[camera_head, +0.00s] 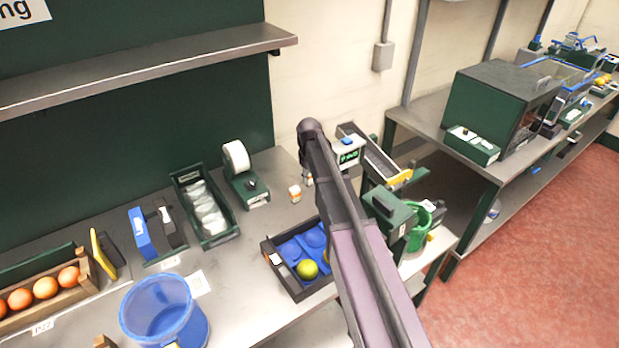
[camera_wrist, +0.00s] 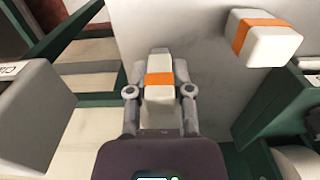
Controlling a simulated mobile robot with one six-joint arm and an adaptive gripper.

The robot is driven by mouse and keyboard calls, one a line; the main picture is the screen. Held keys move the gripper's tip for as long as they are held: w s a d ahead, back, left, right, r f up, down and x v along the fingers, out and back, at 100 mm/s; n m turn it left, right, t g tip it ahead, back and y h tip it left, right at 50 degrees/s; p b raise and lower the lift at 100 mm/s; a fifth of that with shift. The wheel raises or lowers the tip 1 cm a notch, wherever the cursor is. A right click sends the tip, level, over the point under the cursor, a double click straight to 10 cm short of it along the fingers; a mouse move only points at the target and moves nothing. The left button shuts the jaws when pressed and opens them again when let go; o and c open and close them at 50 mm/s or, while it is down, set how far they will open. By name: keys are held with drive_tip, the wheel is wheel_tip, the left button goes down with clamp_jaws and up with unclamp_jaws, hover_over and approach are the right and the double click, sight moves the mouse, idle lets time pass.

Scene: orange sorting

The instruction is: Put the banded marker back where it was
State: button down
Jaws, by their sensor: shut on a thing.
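My gripper (camera_wrist: 159,70) is shut on a white banded marker (camera_wrist: 160,95), a small block with an orange band, in the wrist view. A second white marker with an orange band (camera_wrist: 265,38) stands apart to the right in that view. In the head view a small white and orange marker (camera_head: 295,193) stands on the bench beside my arm. My arm hides most of my gripper in the head view. I cannot tell whether the held marker touches the surface.
A label roll dispenser (camera_head: 246,178) and a green bin of bags (camera_head: 205,240) stand to the left. A scale with a lit display (camera_head: 347,156) and a green machine (camera_head: 388,214) stand to the right.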

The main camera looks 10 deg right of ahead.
drive_tip(key=shift+f+b, duration=0.35)
drive_tip(key=shift+f, duration=0.05)
idle(0.4)
drive_tip(key=shift+c, duration=2.2)
unclamp_jaws()
drive_tip(key=shift+o, duration=0.2)
drive_tip(key=o, duration=0.4)
drive_tip(key=shift+c, duration=0.2)
drive_tip(key=shift+r+p, duration=4.05)
